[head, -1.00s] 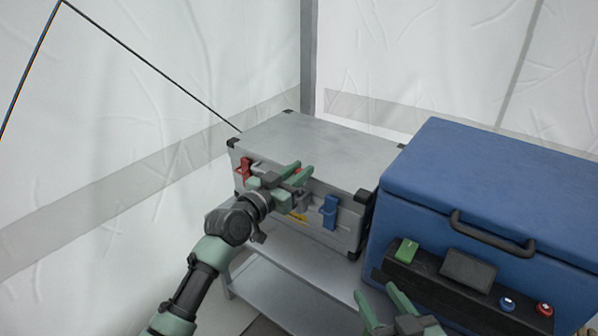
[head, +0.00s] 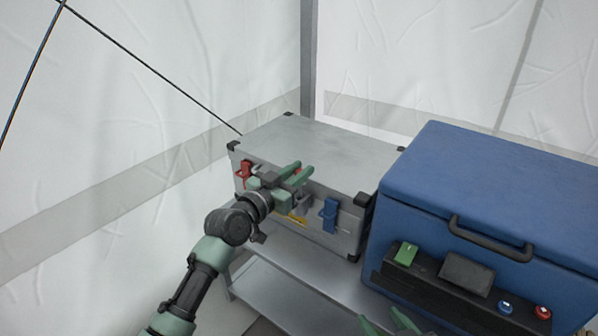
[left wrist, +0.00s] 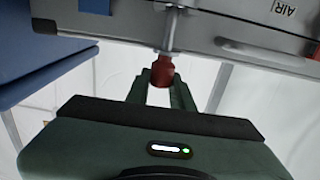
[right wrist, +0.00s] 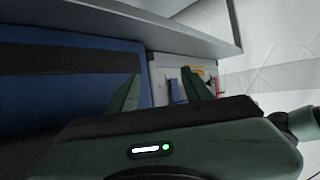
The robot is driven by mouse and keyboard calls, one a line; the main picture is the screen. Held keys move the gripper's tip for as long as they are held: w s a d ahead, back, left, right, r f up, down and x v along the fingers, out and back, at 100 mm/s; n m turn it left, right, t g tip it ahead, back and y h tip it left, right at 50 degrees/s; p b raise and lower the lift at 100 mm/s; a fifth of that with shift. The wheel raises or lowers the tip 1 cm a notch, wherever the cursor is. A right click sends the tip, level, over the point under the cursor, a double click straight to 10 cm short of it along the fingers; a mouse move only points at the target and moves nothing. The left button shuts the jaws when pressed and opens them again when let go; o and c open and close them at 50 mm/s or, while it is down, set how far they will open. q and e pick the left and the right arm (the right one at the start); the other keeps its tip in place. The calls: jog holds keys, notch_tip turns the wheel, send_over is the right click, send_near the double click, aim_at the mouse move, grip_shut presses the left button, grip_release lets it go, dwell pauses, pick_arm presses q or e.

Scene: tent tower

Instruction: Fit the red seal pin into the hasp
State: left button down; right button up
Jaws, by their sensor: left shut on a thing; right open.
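The red seal pin's head (left wrist: 163,71) is between the fingers of my left gripper (left wrist: 162,84) in the left wrist view. A thin metal shaft runs from it up to the hasp (left wrist: 173,22) on the grey case's front. How deep the shaft sits in the hasp I cannot tell. In the head view my left gripper (head: 302,172) is shut on the pin at the front of the case (head: 320,150); its fingers hide most of the pin. My right gripper (head: 388,325) is open and empty at the bottom edge, and it shows in the right wrist view (right wrist: 160,82).
The case has a red latch (head: 243,171) and a blue latch (head: 329,214) beside the hasp. It stands on a metal shelf unit (head: 290,285). A blue cooler (head: 500,190) with a handle and control panel stands close on the right. White tent walls enclose the corner.

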pick_arm(q)
jog(key=shift+r, duration=0.35)
jog(key=shift+r+p, duration=0.1)
jog(key=shift+p, duration=0.2)
pick_arm(e)
jog(key=shift+s+d+f+g, duration=0.25)
jog(key=shift+s+f+g, duration=0.25)
jog(key=shift+f, duration=0.1)
jog(key=shift+s+d+f+g, duration=0.25)
jog(key=shift+s+f+g, duration=0.25)
jog(key=shift+f, duration=0.05)
jog(key=shift+s+f, duration=0.15)
jog(key=shift+f, duration=0.05)
dwell(0.7)
pick_arm(q)
jog(key=shift+f, duration=0.35)
pick_arm(e)
jog(key=shift+w+a+r+t, duration=0.2)
jog(key=shift+w+r+t, duration=0.15)
jog(key=shift+w+r, duration=0.15)
jog(key=shift+w+a+r+t, duration=0.2)
jog(key=shift+w+r+t, duration=0.2)
jog(key=shift+r, duration=0.1)
pick_arm(q)
jog(key=shift+b, duration=0.3)
pick_arm(e)
jog(key=shift+w+r, duration=0.1)
